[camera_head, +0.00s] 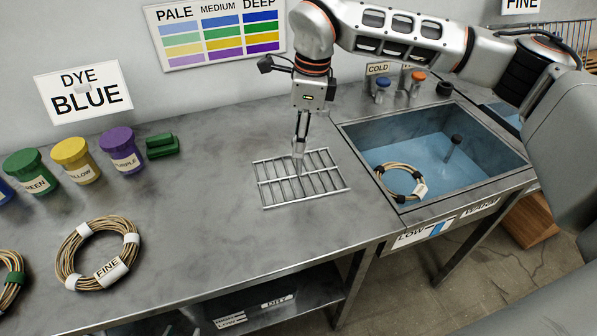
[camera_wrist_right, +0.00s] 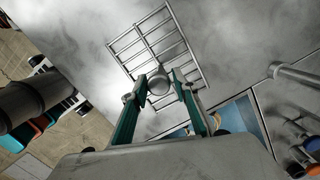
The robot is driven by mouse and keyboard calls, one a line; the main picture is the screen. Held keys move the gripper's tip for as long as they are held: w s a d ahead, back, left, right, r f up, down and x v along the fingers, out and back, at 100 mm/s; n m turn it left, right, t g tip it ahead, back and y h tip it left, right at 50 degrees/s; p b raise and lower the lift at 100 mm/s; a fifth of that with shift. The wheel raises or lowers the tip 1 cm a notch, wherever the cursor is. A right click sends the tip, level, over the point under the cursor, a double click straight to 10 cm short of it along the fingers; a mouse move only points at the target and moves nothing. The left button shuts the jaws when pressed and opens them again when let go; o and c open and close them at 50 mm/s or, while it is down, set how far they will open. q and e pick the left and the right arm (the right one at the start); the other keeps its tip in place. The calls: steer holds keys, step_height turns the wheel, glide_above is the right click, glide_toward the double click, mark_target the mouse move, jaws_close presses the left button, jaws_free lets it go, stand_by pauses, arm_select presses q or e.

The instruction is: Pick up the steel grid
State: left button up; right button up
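The steel grid (camera_head: 330,183) lies flat on the metal bench, left of the sink. A round knob (camera_wrist_right: 158,83) stands at its middle. My right gripper (camera_head: 299,150) points down over the grid's middle, at the knob. In the right wrist view, my right gripper's two green-sided fingers (camera_wrist_right: 159,77) are apart, one on each side of the knob, with what look like small gaps. The grid's bars (camera_wrist_right: 183,60) show beyond the fingertips. My left gripper is not in view.
A sink (camera_head: 440,150) with blue liquid and a cane coil (camera_head: 383,171) is on the right. Dye jars (camera_head: 75,158), a green block (camera_head: 162,146) and a coil tagged FINE (camera_head: 72,247) are on the left. The bench between is clear.

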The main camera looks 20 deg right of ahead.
glide_above(296, 174)
step_height(296, 174, down, 6)
steer(key=shift+r, duration=0.1)
jaws_close()
